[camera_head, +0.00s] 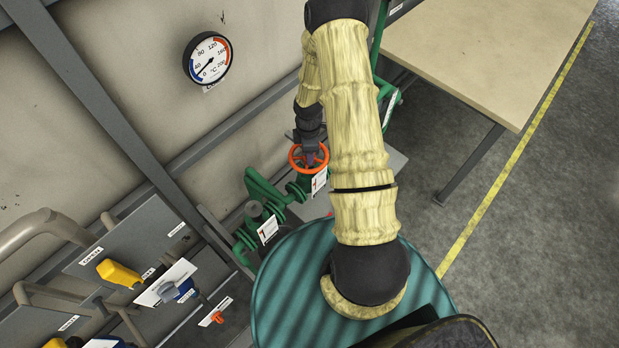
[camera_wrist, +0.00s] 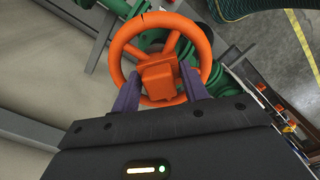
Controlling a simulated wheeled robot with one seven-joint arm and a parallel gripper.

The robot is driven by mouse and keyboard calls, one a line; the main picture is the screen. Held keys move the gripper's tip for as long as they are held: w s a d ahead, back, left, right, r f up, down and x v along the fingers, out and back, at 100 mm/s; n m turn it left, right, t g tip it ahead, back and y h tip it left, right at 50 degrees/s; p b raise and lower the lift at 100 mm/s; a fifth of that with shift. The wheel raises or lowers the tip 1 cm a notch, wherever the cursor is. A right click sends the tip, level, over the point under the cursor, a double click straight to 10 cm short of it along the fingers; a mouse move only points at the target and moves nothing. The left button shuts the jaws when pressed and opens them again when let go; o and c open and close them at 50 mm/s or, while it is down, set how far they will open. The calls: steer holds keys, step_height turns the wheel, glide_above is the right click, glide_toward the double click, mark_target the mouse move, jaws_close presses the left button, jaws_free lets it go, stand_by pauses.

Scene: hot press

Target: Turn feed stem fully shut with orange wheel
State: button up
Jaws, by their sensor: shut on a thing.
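The orange wheel (camera_head: 296,163) is mounted on the green pipework, below and right of the gauge in the head view. It fills the upper middle of the wrist view (camera_wrist: 119,46), with spokes and a square orange hub block (camera_wrist: 160,77). My gripper (camera_wrist: 158,90) has its two purple fingers on either side of the hub, reaching within the rim, and it is shut on the wheel. In the head view my gripper (camera_head: 311,155) comes down onto the wheel from above. The feed stem behind the wheel is hidden.
A round gauge (camera_head: 208,57) hangs on the wall. Green pipes (camera_head: 262,187) with white tags run beside the wheel. A panel (camera_head: 130,240) with yellow and blue handles stands at lower left. A table (camera_head: 480,50) is at upper right. The floor beyond the yellow line is clear.

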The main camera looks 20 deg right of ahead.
steer(key=m+b, duration=0.1)
steer(key=m, duration=0.5)
steer(key=shift+f+m, duration=0.15)
steer(key=shift+m, duration=0.15)
steer(key=m+b, duration=0.1)
steer(key=m, duration=0.5)
steer(key=shift+b, duration=0.3)
steer(key=shift+d+m, duration=0.1)
steer(key=shift+m, duration=0.6)
steer(key=m, duration=1.3)
steer(key=m+p, duration=0.1)
steer(key=m, duration=0.2)
steer(key=shift+r+m, duration=0.2)
steer(key=shift+m, duration=0.2)
steer(key=m, duration=0.3)
steer(key=shift+f+p, duration=0.1)
steer(key=shift+p, duration=0.25)
